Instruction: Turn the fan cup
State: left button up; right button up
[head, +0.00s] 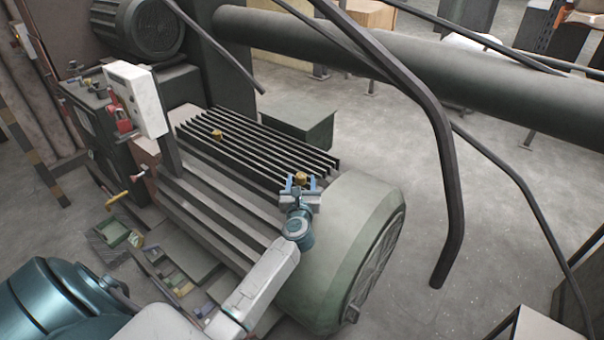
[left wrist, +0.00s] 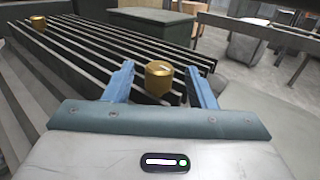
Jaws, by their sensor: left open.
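A small brass fan cup (head: 300,178) stands on the dark ribbed top of the green motor, near its rounded end. My left gripper (head: 299,184) is at this cup, with its blue fingers spread. In the left wrist view the cup (left wrist: 158,77) is between the two open fingers (left wrist: 158,84), with a gap visible on each side. A second brass cup (head: 217,134) sits farther back on the ribs. It also shows at the upper left of the left wrist view (left wrist: 38,23). My right gripper is not in view.
The motor's rounded end housing (head: 340,240) is beside my left arm. A bent dark bar (head: 440,130) and a thick grey pipe (head: 430,80) cross the right side. A white box with a red padlock (head: 136,98) stands at the left. Open floor lies to the right.

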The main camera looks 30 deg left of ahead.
aim_at(301, 179)
pick_arm(q)
jog(key=shift+x, duration=1.75)
jog(key=shift+s, duration=0.1)
jog(key=c, duration=1)
jog(key=shift+o, duration=0.2)
jog(key=shift+r+h, duration=0.1)
jog(key=shift+h, duration=0.2)
